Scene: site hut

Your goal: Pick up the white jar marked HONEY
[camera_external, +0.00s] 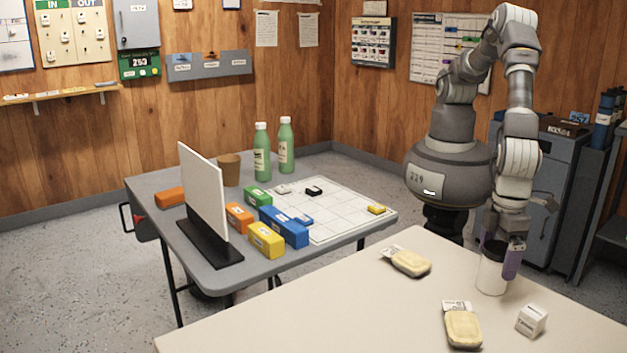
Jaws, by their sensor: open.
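A white jar (490,276) with a dark top stands upright on the pale near table, towards its far right side. No HONEY marking can be read on it from this side. My gripper (502,256) points down at the jar. One purple finger is beside the jar's right side, overlapping it in the picture; the other finger is mostly hidden behind the jar. The jaws are open, and I cannot tell whether a finger touches the jar.
Two yellow packs (411,262) (463,328) and a small white box (532,320) lie on the pale table (330,315). Its left part is clear. The grey table (190,215) behind holds green bottles (262,153), coloured blocks, a brown cup (229,170) and an upright white panel (204,196).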

